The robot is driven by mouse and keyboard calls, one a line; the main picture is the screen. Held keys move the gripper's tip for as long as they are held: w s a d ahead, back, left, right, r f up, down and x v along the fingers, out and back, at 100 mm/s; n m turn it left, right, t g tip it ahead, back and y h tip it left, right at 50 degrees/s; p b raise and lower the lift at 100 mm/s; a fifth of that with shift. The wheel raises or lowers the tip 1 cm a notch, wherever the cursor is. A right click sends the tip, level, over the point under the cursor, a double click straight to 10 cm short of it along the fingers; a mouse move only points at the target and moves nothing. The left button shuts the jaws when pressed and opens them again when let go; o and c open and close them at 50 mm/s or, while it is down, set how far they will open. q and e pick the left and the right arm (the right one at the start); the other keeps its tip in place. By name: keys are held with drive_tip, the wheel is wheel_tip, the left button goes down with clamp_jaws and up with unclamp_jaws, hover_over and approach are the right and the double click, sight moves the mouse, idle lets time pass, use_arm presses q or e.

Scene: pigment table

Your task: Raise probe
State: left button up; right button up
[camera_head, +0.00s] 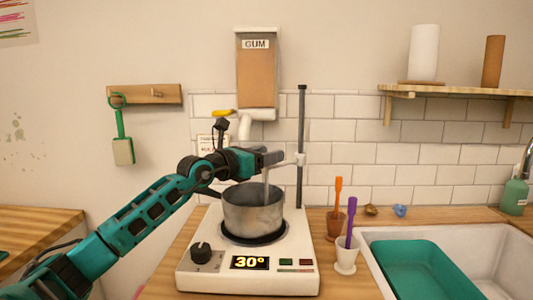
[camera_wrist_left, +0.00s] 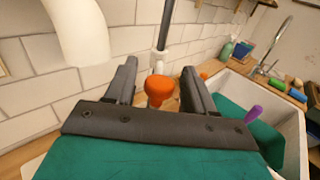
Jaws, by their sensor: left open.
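The probe (camera_head: 266,188) is a thin pale rod that hangs upright into the metal pot (camera_head: 253,214); its lower end is hidden inside. A pale clamp (camera_head: 300,159) at the dark upright stand (camera_head: 301,120) shows near its top. My left gripper (camera_head: 275,158) is level with the clamp, above the pot. In the left wrist view its two fingers (camera_wrist_left: 158,90) are apart, with a rounded orange knob (camera_wrist_left: 159,89) between them. I cannot tell whether a finger touches the knob. My right gripper is not in view.
The pot sits on a white hot plate (camera_head: 250,277) reading 30°. A gum dispenser (camera_head: 257,75) hangs above. Orange-handled (camera_head: 338,190) and purple-handled (camera_head: 349,236) tools stand in small cups at right, beside a sink (camera_head: 380,272) with a green tray.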

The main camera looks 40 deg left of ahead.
use_arm(q)
drive_tip(key=shift+w, duration=0.15)
drive_tip(key=shift+c, duration=0.5)
clamp_jaws()
